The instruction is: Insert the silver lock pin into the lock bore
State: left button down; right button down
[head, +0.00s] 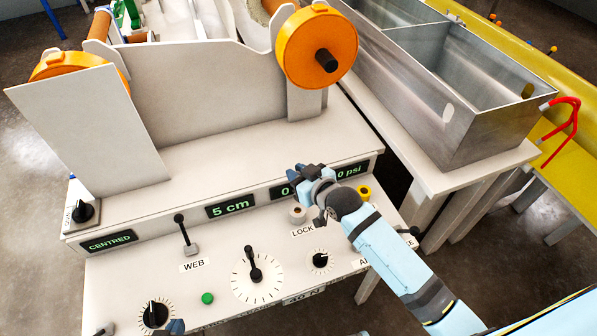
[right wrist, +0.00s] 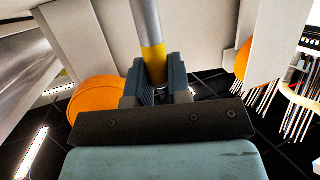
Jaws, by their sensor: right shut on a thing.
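The silver lock pin (right wrist: 146,22), a smooth rod with a yellow band, shows in the right wrist view. My right gripper (right wrist: 155,88) is shut on it at the banded end. In the head view my right gripper (head: 308,172) is above the right part of the console, and I cannot make out the pin there. A short round boss with a dark centre, seemingly the lock bore (head: 297,212), stands above the LOCK label, just below the gripper. The pin's far end is out of frame. Only a bit of my left gripper (head: 175,327) shows at the bottom edge; its jaws are unclear.
The console panel (head: 120,290) carries the WEB lever (head: 184,235), a large dial (head: 255,272), smaller knobs and a green button (head: 207,298). An orange roll (head: 317,47) and a metal tank (head: 455,125) stand behind.

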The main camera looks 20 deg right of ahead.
jog(key=shift+r+p, duration=0.2)
jog(key=shift+p, duration=0.25)
notch_tip(320, 180, down, 2)
jog(key=shift+f+b, duration=0.25)
jog(key=shift+b, duration=0.5)
jog(key=shift+f+b, duration=0.8)
jog(key=shift+f, duration=1.05)
jog(key=shift+p, duration=0.4)
